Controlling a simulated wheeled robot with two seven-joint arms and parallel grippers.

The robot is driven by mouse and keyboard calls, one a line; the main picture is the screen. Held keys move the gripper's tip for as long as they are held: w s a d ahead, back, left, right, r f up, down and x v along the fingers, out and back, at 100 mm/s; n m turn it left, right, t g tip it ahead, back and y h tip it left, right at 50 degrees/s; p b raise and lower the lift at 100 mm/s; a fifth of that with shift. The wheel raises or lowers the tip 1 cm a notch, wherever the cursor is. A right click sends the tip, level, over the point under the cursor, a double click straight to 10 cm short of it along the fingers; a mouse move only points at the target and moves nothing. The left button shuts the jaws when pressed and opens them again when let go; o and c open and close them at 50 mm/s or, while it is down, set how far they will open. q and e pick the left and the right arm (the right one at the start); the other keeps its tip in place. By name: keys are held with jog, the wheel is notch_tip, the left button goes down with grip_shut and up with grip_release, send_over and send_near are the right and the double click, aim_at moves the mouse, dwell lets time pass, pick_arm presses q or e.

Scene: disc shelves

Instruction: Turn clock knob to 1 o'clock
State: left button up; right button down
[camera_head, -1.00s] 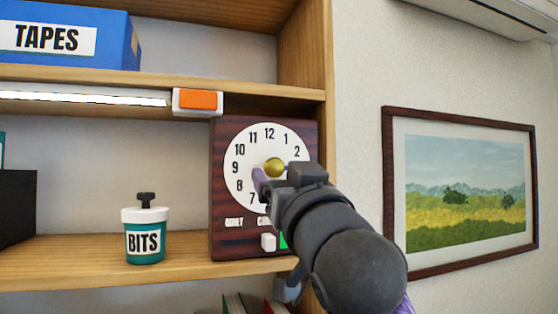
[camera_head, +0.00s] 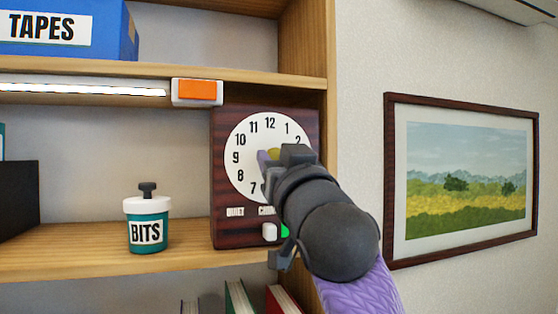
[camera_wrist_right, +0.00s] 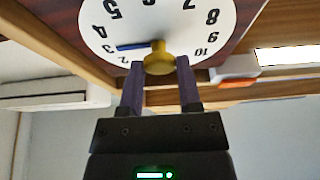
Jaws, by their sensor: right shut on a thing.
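The clock (camera_head: 229,219) is a dark wood box with a white dial (camera_head: 236,137) on the middle shelf. Its yellow round knob (camera_head: 273,153) is at the dial centre, mostly covered by my right gripper in the head view. The right wrist view shows the dial upside down, with the knob (camera_wrist_right: 158,60) between the purple fingers. A blue hand (camera_wrist_right: 132,46) points at about 3. My right gripper (camera_wrist_right: 161,80) is shut on the knob; it also shows in the head view (camera_head: 270,160). My left gripper is not in view.
A white switch (camera_head: 269,231) and a green patch are on the clock's lower front. A BITS jar (camera_head: 147,231) stands left of the clock. An orange button (camera_head: 197,91) is on the shelf edge above. A shelf side panel (camera_head: 328,50) is close on the right.

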jog(key=n+y+p, duration=0.1)
jog(key=n, duration=0.1)
jog(key=n+g+y+p, duration=0.1)
jog(key=n+p, duration=0.1)
jog(key=n, duration=0.1)
jog(key=shift+d+r, duration=0.15)
jog(key=shift+r, duration=0.05)
jog(key=n+g+y+p, duration=0.1)
jog(key=n+p, duration=0.1)
jog(key=n, duration=0.1)
jog(key=n+g+y+p, duration=0.1)
jog(key=n+p, duration=0.2)
jog(key=n+g+y+p, duration=0.1)
jog(key=n+p, duration=0.1)
jog(key=n, duration=0.1)
jog(key=shift+r+g+p, duration=0.1)
jog(key=shift+g+p, duration=0.2)
jog(key=shift+f+n+g+p, duration=0.2)
jog(key=shift+n+g+p, duration=0.2)
jog(key=shift+n+p, duration=0.75)
jog(key=shift+c, duration=1.6)
grip_release()
